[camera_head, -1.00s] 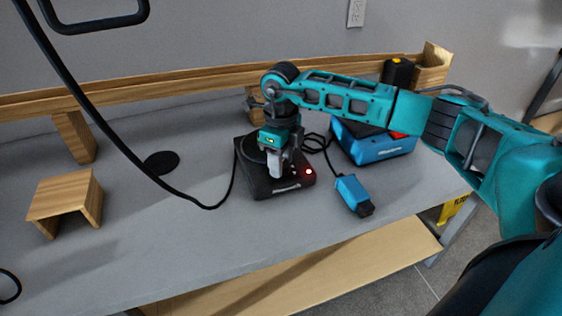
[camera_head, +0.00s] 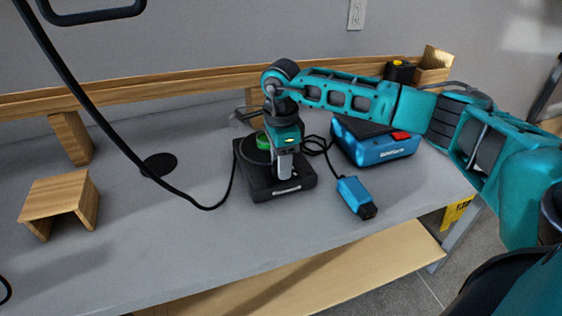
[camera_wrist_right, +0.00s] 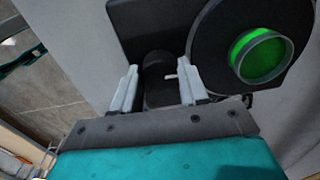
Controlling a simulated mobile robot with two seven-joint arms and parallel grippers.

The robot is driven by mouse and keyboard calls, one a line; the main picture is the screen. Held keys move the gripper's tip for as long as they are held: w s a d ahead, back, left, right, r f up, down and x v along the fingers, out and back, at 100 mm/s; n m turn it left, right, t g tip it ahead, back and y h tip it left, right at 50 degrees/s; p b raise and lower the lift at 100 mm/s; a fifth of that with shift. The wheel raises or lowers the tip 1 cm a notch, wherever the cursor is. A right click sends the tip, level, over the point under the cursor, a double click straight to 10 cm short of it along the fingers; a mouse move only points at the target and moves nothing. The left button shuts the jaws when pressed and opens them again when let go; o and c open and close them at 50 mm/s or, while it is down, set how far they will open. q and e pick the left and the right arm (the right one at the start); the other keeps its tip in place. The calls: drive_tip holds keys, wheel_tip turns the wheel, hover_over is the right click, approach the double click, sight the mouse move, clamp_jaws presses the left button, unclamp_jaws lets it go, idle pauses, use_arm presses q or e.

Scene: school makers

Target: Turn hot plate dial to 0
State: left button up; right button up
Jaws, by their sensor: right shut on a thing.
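The black hot plate (camera_head: 275,188) stands on the grey table in the middle of the head view; its body also shows in the wrist view (camera_wrist_right: 150,20). My right gripper (camera_head: 285,166) points down over its right front side. In the wrist view, my right fingers (camera_wrist_right: 160,84) stand on both sides of the dark round dial (camera_wrist_right: 157,64) and are shut on it. A short white mark shows on the dial. In the head view, my gripper hides the dial. A glass vessel with green contents (camera_wrist_right: 263,56) stands on the round heating plate (camera_wrist_right: 218,85). My left gripper is not in view.
A blue and black toolbox (camera_head: 375,148) stands right of the hot plate. A blue device (camera_head: 352,192) with a black end lies in front of it. A black cable (camera_head: 170,183) crosses the table at left. A wooden stand (camera_head: 62,195) is further left.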

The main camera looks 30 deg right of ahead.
drive_tip(key=shift+n, duration=0.3)
idle(0.4)
drive_tip(key=o, duration=1.1)
drive_tip(key=shift+c, duration=0.2)
